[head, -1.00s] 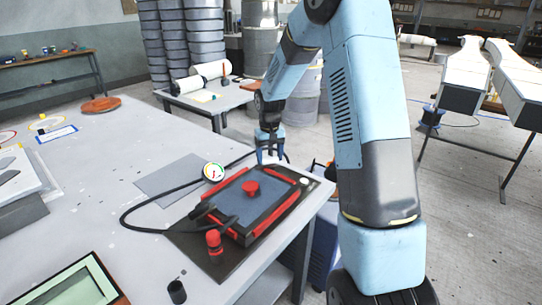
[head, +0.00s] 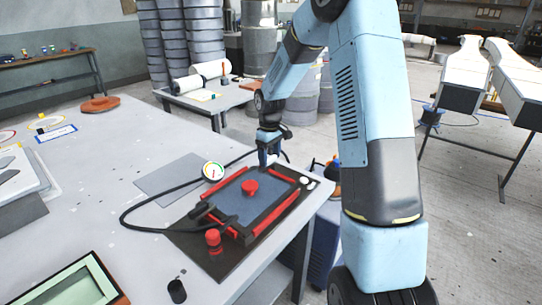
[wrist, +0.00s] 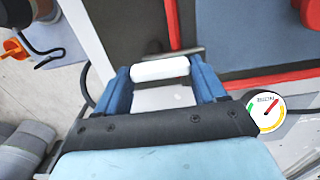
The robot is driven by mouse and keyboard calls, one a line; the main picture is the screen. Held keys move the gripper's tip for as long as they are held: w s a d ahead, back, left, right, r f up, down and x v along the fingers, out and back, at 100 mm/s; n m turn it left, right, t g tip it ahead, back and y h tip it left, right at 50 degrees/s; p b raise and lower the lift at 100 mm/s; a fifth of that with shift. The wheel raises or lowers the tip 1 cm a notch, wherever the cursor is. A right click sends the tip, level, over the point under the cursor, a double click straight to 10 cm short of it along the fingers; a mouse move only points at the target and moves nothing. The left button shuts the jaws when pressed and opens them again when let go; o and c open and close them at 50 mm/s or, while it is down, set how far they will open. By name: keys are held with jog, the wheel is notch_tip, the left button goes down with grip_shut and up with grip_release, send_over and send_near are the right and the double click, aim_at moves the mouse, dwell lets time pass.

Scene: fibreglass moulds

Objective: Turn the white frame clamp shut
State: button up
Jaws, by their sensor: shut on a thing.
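The white clamp handle (wrist: 160,69) lies between the blue fingers of my gripper (wrist: 163,82) in the wrist view, beside the frame's edge. My gripper is shut on it. In the head view my gripper (head: 269,158) is at the far corner of the dark frame (head: 272,219) with red bars and a blue-grey panel; the handle is hidden there by the fingers. How far the clamp is turned cannot be told.
A dial gauge (head: 212,171) with a black hose stands left of the frame. A red knob (head: 250,187) sits on the panel, and a red-capped valve (head: 213,239) stands at the near corner.

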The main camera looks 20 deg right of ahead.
aim_at(270, 158)
jog(key=shift+w+d+r, duration=0.1)
jog(key=shift+w+r, duration=0.05)
jog(key=o, duration=0.8)
jog(key=shift+o, duration=1.2)
notch_tip(270, 158, up, 14)
jog(key=shift+f, duration=0.25)
